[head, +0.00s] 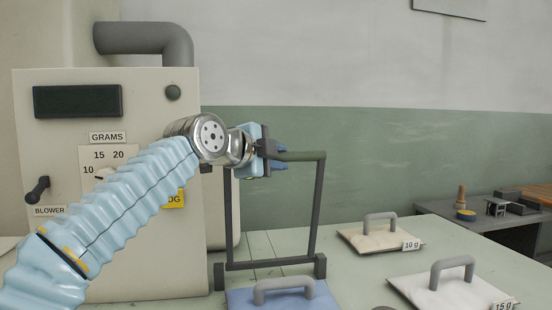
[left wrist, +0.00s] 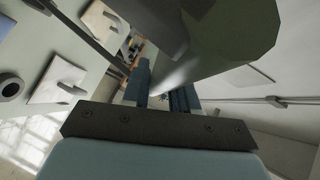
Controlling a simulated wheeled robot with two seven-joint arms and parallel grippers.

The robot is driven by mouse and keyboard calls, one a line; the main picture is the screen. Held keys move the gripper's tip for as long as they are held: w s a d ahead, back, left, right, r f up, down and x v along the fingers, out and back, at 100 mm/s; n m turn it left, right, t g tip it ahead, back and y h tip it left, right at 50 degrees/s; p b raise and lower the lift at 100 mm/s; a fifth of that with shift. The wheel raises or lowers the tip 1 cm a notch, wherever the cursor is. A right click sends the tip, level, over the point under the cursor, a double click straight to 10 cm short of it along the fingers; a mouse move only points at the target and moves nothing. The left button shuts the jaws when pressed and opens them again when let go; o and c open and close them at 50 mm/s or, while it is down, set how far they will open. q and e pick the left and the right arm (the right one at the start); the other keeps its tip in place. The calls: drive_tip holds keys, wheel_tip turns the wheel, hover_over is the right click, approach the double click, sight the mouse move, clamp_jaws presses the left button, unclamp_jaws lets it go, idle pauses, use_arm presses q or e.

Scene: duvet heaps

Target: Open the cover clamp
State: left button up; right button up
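The cover clamp is a dark upright frame (head: 316,205) on the pale green bench, with a green bar handle (head: 305,156) across its top. It stands upright. My left gripper (head: 278,157) is at this bar, left of the bar's right end, with blue fingers around it. In the left wrist view the green bar (left wrist: 235,45) runs down between the two close fingers (left wrist: 160,92), which seem closed on it. The bar's left part is hidden behind my gripper. My right gripper is in neither view.
A beige machine (head: 130,255) with a dial and blower knob stands at left. A blue pad with a grey handle (head: 284,285) lies before the frame. Weight pads marked 10 g (head: 375,238) and 15 g (head: 455,294) lie to the right. A side table (head: 490,225) stands beyond.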

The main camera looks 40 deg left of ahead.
use_arm(q)
drive_tip(key=o, duration=0.4)
drive_tip(key=shift+c, duration=0.2)
drive_tip(key=shift+s, duration=0.1)
drive_tip(key=b+v, duration=0.1)
drive_tip(key=v, duration=1.2)
drive_tip(key=shift+s, duration=0.35)
drive_tip(key=shift+r, duration=0.15)
